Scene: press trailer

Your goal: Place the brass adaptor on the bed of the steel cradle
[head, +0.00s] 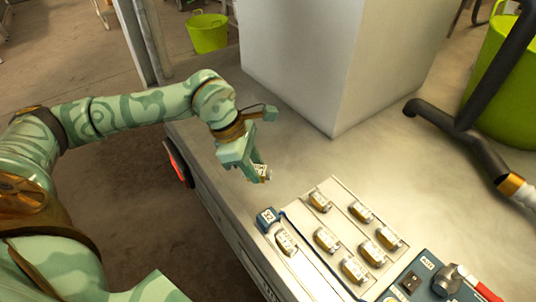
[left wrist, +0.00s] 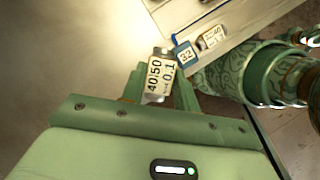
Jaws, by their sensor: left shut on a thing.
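My left gripper (head: 262,174) is shut on a small metal piece with a white label (head: 261,169), probably the brass adaptor, and holds it just behind the panel. In the left wrist view the same labelled piece (left wrist: 160,76) sits between the fingers (left wrist: 160,88), its label reading 40.50 ±0.1. A single labelled metal piece (head: 286,242) lies in the panel's left strip beside a blue tag marked 32 (head: 267,216); I cannot tell whether this is the steel cradle. It also shows in the left wrist view (left wrist: 213,37). My right gripper is not in view.
Several labelled brass-edged pieces (head: 326,239) sit in rows on the pale panel. A blue control box (head: 412,283) and a red-handled fitting (head: 480,287) stand at front right. A tall grey block (head: 330,60) stands behind; a black branched pipe (head: 462,130) is at right.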

